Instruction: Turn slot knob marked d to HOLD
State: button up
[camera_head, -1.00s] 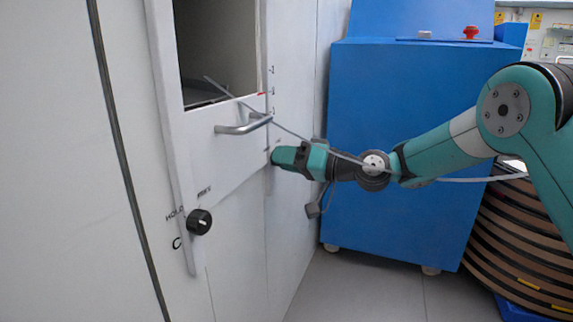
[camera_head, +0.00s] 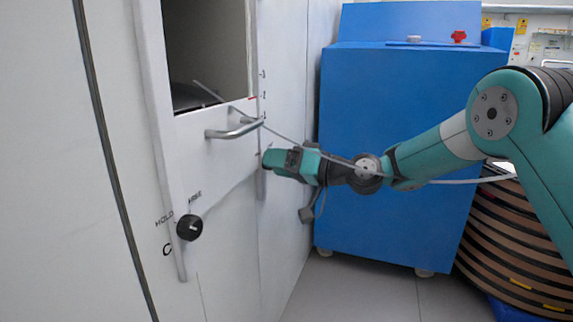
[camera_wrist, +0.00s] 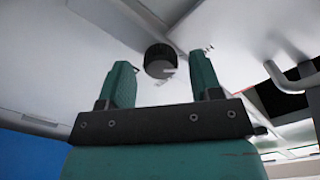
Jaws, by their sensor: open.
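In the wrist view a black round knob (camera_wrist: 160,60) on a pale panel sits ahead of my gripper (camera_wrist: 158,80), framed between its two teal fingers. The fingers stand apart with nothing held. I see no contact with the knob. Small marks by this knob are too blurred to read, so I cannot confirm the letter d or its setting. In the head view my gripper (camera_head: 268,160) is up against or very close to the white panel and hides what lies behind it. Another black knob (camera_head: 189,227), marked C with a HOLD label, is to the lower left.
A metal bar handle (camera_head: 234,131) sticks out left of and above my gripper, below an open dark compartment (camera_head: 205,50). A thin grey strip runs from there past my arm. A blue cabinet (camera_head: 395,150) stands behind the arm. Open floor (camera_head: 365,290) lies below.

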jog(key=b+v, duration=1.4)
jog(key=v, duration=0.3)
jog(key=shift+d, duration=0.2)
jog(key=shift+s+r, duration=0.1)
